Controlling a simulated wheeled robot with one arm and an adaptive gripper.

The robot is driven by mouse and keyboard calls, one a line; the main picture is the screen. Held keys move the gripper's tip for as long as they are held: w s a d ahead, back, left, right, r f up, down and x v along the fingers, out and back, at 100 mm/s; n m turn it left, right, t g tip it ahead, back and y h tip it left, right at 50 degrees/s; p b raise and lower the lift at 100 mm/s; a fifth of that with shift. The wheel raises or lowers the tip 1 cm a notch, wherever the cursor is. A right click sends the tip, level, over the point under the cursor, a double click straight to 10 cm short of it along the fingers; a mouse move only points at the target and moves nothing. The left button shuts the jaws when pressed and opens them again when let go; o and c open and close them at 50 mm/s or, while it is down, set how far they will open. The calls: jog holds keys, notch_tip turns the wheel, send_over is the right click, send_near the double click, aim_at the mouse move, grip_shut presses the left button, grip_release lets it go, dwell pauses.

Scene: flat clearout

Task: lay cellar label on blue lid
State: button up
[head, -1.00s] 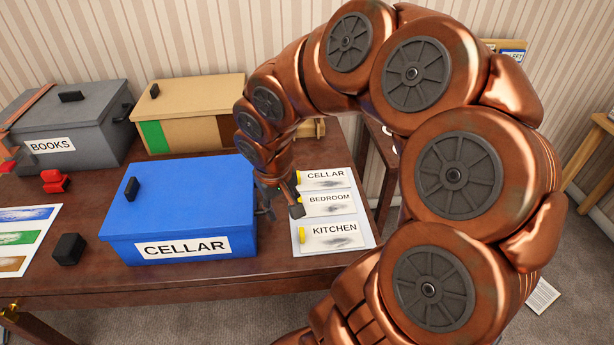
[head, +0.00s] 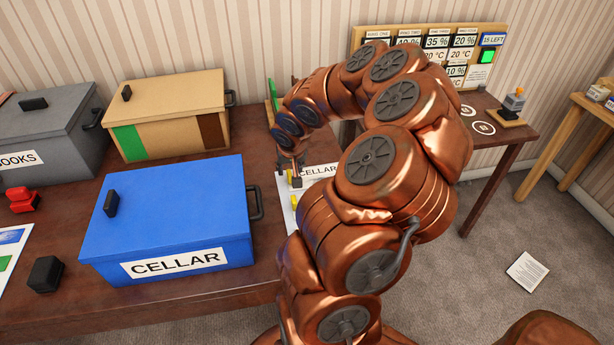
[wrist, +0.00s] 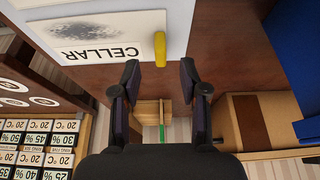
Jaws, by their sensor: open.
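The cellar label (head: 322,171) is a white card on the sheet right of the blue box, partly hidden by my arm. In the wrist view the label (wrist: 95,42) lies flat, its yellow tab (wrist: 160,48) just ahead of my fingers. My gripper (wrist: 160,82) is open and empty, its fingers apart and lined up with that tab; it also shows beside the label in the head view (head: 290,172). The blue lid (head: 180,205) is shut on a box with a CELLAR sign on its front. A black knob (head: 111,203) stands at the lid's left.
A tan box (head: 170,115) and a grey box (head: 60,120) stand behind and left of the blue box. A red object (head: 24,200) and black block (head: 46,273) lie at the left. A side table (head: 515,135) stands at the right.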

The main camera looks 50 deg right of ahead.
aim_at(289, 173)
jog(key=shift+p+x, duration=0.6)
jog(key=shift+x, duration=2.1)
jog(key=shift+w+r, duration=0.1)
jog(key=shift+w, duration=0.05)
grip_shut()
